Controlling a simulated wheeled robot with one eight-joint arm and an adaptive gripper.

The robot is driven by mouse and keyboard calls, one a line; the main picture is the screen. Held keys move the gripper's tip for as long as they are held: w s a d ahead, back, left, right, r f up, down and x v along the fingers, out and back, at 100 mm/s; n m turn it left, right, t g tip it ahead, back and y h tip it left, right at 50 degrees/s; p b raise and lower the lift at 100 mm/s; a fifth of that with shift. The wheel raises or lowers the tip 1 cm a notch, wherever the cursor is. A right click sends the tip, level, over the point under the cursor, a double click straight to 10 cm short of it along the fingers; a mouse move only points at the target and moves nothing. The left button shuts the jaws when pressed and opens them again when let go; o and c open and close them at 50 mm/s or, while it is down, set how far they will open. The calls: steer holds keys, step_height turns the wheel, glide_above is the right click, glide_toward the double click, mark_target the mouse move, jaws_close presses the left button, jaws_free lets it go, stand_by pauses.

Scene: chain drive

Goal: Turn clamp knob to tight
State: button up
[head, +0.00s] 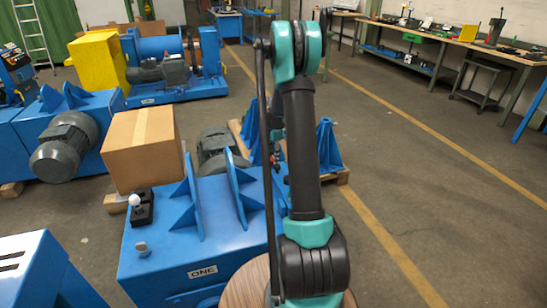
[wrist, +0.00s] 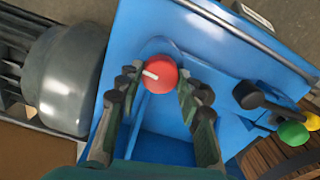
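The red clamp knob (wrist: 161,73) shows in the wrist view on a blue machine panel (wrist: 222,68). It is round, and its white mark points to the left and slightly up. My gripper (wrist: 157,84) is open, with one dark finger on each side of the knob. The fingertips are close to the knob's sides, and I cannot tell whether they touch it. In the head view my arm stands in front, and I cannot make out the knob there.
In the wrist view a black lever (wrist: 270,100) and green (wrist: 293,133) and yellow (wrist: 311,121) balls lie right of my gripper. A grey motor (wrist: 72,80) is left. In the head view a cardboard box (head: 145,148) stands behind the blue machine marked ONE (head: 203,271).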

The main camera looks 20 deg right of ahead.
steer(key=shift+c, duration=1.3)
